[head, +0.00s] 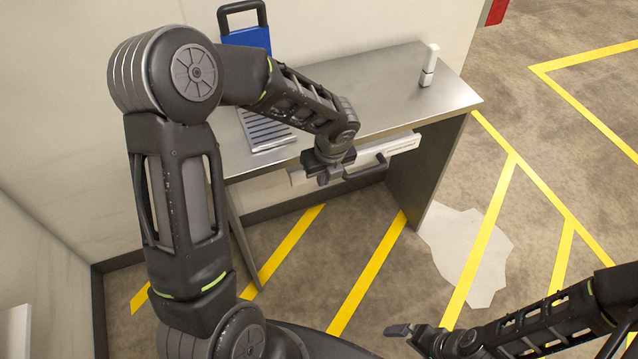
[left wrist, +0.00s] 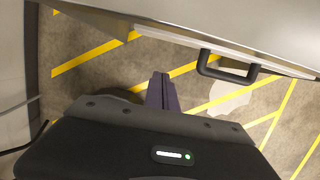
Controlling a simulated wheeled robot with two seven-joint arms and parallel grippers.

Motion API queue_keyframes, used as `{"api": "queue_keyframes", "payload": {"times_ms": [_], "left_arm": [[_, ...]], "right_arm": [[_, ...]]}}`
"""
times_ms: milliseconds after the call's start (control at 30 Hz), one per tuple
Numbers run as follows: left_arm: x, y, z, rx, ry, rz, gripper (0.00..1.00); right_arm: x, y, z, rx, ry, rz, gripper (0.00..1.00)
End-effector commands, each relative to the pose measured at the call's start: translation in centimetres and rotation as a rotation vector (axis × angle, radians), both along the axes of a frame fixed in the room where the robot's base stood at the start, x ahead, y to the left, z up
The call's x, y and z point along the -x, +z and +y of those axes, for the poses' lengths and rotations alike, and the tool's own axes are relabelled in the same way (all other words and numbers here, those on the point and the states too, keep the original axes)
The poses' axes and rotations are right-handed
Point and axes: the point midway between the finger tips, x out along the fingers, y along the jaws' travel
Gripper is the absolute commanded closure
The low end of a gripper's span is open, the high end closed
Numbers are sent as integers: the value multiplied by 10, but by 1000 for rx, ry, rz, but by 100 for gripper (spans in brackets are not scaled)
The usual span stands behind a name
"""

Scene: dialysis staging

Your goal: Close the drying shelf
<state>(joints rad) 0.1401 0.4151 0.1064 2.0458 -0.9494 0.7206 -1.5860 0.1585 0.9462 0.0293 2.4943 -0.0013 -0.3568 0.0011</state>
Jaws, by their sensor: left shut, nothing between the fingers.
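The drying shelf has a pale front (head: 403,144) with a black bar handle (head: 368,168) and sits just under the front edge of a steel table. How far it stands out from the table is hard to tell. My left gripper (head: 324,180) is shut and empty, in front of the shelf, left of the handle, hiding part of the front. In the left wrist view, the shut fingers (left wrist: 161,82) point down the picture's middle, with the handle (left wrist: 228,70) to their right and apart from them. My right gripper (head: 399,330) is low at the right, away from the table; its opening is unclear.
The steel table (head: 385,85) carries a blue thing with a dark handle (head: 247,38), a ridged tray (head: 266,132) and a small white bottle (head: 429,66). A pale patch (head: 470,250) lies on the yellow-striped floor. Walls stand behind and left.

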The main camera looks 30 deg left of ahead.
Motion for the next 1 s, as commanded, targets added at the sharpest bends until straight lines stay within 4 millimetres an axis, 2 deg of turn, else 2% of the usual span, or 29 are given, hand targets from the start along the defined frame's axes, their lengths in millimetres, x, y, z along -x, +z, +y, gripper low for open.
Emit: {"api": "queue_keyframes", "payload": {"times_ms": [33, 100, 300, 833, 1000], "left_arm": [[1, 12, -1, 0, 0, -4, 100], [3, 22, -4, 0, -1, -4, 100], [6, 37, -7, -1, -1, 0, 100], [6, 37, -7, 0, 1, 0, 100], [2, 37, -11, 29, 82, -33, 100]], "right_arm": [[0, 1, 0, 0, 0, 1, 0], [1, 2, 0, 0, 0, 1, 0], [1, 2, 0, 0, 1, 2, 0], [1, 2, 0, 0, 1, 2, 0], [1, 2, 0, 0, 0, 1, 0]]}}
